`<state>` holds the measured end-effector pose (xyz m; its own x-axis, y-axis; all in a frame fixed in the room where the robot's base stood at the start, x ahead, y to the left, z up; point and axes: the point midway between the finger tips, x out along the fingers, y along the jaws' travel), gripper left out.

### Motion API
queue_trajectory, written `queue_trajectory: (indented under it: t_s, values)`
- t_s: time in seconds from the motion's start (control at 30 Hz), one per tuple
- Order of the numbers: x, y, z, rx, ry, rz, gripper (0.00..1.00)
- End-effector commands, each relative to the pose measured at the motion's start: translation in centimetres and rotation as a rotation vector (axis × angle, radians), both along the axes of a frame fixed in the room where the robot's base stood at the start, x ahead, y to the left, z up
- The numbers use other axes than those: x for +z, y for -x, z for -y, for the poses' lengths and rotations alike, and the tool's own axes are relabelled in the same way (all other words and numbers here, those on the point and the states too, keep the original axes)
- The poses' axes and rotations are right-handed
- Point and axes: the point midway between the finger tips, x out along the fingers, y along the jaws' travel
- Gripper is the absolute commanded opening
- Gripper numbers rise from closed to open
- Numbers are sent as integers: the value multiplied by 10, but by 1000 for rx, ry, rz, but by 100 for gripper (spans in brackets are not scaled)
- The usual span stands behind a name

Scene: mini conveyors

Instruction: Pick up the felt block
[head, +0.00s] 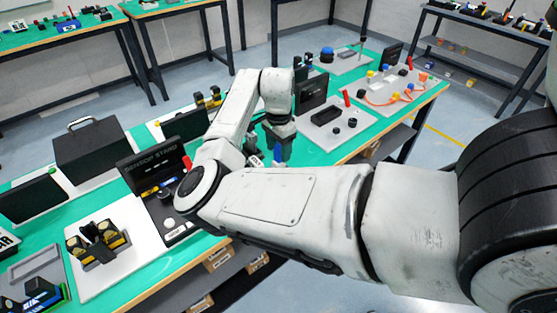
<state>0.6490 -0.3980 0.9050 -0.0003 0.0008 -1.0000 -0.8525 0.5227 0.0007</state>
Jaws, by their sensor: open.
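I cannot pick out the felt block for certain in the head view. Many small parts lie on the green-topped bench (318,158), and my arm covers its middle. My gripper (278,158) points down over the bench, just beyond my forearm. It is open. The forearm hides its lower end and whatever lies directly under it, so I cannot tell what is between the fingers.
A black sensor station (150,170) and a black case (92,150) stand on the left of the bench. A grey plate (325,128) with black cylinders and a board with orange cable (392,95) lie to the right. Other tables stand behind, with open floor between.

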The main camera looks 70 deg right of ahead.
Motion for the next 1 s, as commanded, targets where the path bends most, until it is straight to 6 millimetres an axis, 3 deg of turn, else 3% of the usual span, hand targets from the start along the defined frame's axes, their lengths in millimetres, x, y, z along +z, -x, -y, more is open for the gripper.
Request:
queue_trajectory:
  t_s: [0.2, 0.47, 1.0]
  values:
    - [-24, 1, 0, 0, 0, 0, 60]
    - [-27, 1, -1, 0, 0, 0, 60]
    - [-27, 1, 0, 0, 0, 0, 9]
